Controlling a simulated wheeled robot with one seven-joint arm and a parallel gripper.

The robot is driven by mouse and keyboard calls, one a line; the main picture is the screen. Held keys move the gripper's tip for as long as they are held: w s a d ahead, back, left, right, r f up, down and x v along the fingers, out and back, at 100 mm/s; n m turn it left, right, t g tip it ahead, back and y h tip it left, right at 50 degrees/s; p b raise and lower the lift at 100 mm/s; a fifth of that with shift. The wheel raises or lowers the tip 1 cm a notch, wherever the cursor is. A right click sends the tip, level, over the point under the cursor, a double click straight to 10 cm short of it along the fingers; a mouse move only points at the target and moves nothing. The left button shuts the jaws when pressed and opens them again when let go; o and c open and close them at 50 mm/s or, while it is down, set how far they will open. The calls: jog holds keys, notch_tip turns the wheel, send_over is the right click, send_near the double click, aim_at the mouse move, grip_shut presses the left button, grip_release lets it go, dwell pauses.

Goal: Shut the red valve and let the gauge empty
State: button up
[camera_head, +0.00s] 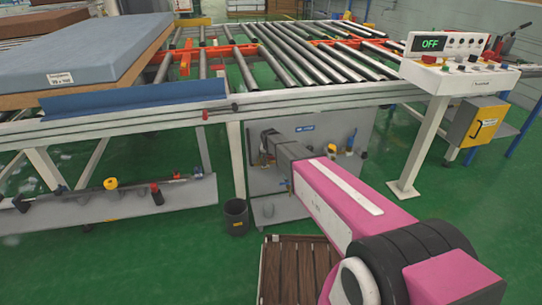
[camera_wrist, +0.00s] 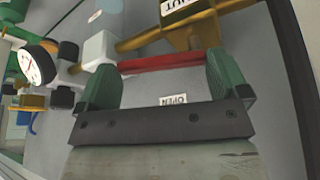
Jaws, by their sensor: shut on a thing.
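The red valve's handle (camera_wrist: 160,63) is a straight red bar lying across the wrist view, below a brass pipe (camera_wrist: 145,40). My gripper (camera_wrist: 162,60) is shut on it, one green finger at each end of the bar. The round white gauge (camera_wrist: 38,65) is at the left of the wrist view. It has a red needle, but its reading is too small to tell. A SHUT label (camera_wrist: 178,5) is above the handle and an OPEN label (camera_wrist: 173,100) is below it, both upside down. In the head view my arm hides the valve.
The grey valve panel (camera_head: 335,165) stands under the roller conveyor (camera_head: 290,60). A black bin (camera_head: 236,216) and a brown slatted pallet (camera_head: 300,268) are on the green floor nearby. A control console (camera_head: 455,75) reading OFF stands at right. A blue-grey mattress (camera_head: 90,50) lies at left.

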jog(key=shift+s+a+m+g+h, duration=0.5)
jog(key=shift+m+h, duration=0.2)
jog(key=shift+m, duration=1.65)
jog(key=shift+s+a+m+g+h, duration=0.35)
jog(key=shift+a+m+g+h, duration=0.3)
jog(key=shift+m, duration=1.65)
jog(key=shift+s+a+m+g+h, duration=0.5)
jog(key=shift+m+h, duration=0.25)
jog(key=shift+m, duration=1.6)
jog(key=shift+a, duration=0.1)
jog(key=o, duration=0.9)
jog(key=shift+r, duration=0.15)
jog(key=v, duration=1)
jog(key=shift+a+r, duration=0.15)
jog(key=shift+r, duration=0.15)
